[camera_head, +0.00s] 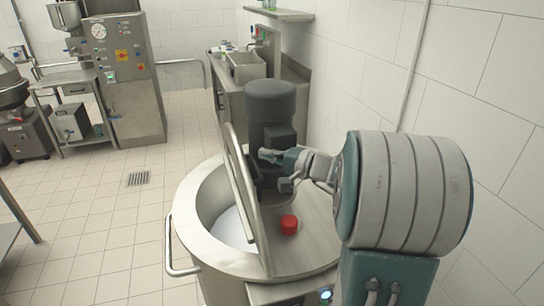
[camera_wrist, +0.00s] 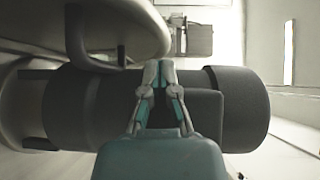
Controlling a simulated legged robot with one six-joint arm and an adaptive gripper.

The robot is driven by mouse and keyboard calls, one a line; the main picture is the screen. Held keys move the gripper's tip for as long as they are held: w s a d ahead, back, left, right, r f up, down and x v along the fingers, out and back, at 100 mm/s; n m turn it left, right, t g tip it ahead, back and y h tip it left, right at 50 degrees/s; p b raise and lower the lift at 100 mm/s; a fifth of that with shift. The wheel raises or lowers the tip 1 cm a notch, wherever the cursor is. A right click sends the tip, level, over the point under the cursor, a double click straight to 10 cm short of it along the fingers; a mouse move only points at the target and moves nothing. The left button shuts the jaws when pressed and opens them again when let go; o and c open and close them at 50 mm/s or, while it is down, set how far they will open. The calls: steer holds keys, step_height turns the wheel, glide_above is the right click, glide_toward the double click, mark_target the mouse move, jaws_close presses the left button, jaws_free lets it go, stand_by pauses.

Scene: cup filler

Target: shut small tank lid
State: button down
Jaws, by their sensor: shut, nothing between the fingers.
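The small tank (camera_head: 190,218) is a round steel vessel in the lower middle of the head view, with pale contents showing through its open left half. Its lid (camera_head: 246,195) stands raised, nearly upright, along the middle of the tank top. In the wrist view the lid (camera_wrist: 80,22) fills the upper left, with a dark handle (camera_wrist: 121,50) on it. My gripper (camera_head: 268,157) is shut and empty, on the right side of the raised lid, close to its upper part. In the wrist view my gripper (camera_wrist: 158,66) is just right of the handle; whether they touch is unclear.
A dark cylindrical motor (camera_head: 270,105) stands on the tank behind my gripper. A red knob (camera_head: 289,224) sits on the fixed right half of the top. A side rail (camera_head: 170,250) juts out left. A sink counter (camera_head: 245,75) is behind, and a tiled wall is at right.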

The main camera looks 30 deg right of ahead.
steer(key=x, duration=0.4)
steer(key=shift+w, duration=0.15)
steer(key=shift+w+a, duration=0.4)
steer(key=shift+w, duration=0.05)
